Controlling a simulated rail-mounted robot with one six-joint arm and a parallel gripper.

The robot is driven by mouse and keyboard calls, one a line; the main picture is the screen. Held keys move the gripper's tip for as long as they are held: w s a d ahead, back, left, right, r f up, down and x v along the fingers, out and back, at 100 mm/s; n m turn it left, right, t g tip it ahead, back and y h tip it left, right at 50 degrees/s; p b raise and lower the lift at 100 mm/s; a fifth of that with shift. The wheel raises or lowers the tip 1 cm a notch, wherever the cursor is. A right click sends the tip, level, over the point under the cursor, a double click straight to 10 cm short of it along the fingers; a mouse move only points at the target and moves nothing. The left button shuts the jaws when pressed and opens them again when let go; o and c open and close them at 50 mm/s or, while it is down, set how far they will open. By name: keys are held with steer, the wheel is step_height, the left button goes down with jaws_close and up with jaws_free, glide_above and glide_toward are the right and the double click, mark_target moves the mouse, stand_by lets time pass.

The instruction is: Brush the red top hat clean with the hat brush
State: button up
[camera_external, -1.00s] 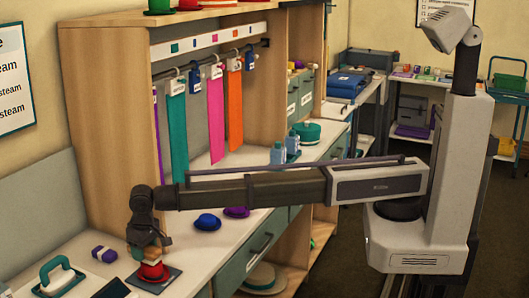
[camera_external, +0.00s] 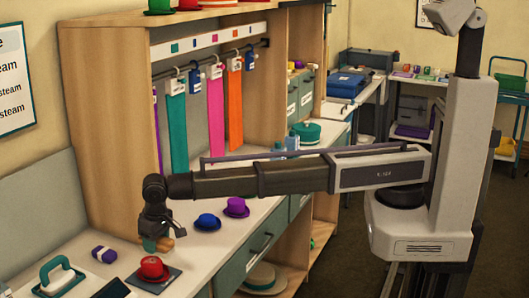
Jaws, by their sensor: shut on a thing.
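The red hat (camera_external: 153,268) sits upright on a dark square mat (camera_external: 168,282) near the front of the bench. My gripper (camera_external: 156,240) points down just above and behind the red hat. It is shut on the hat brush (camera_external: 166,243), whose tan wooden part shows below the fingers. The brush appears clear of the hat. The fingers and part of the brush are hard to make out at this size.
A blue hat (camera_external: 207,222) and a purple hat (camera_external: 236,207) stand right of my gripper. A purple block (camera_external: 104,254) and a teal-handled iron (camera_external: 60,276) lie to the left. Coloured ribbons (camera_external: 215,107) hang behind. Some bench between hats and mat is bare.

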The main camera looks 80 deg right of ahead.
steer(key=shift+r+p, duration=1.35)
steer(key=shift+r, duration=0.3)
steer(key=shift+f, duration=0.1)
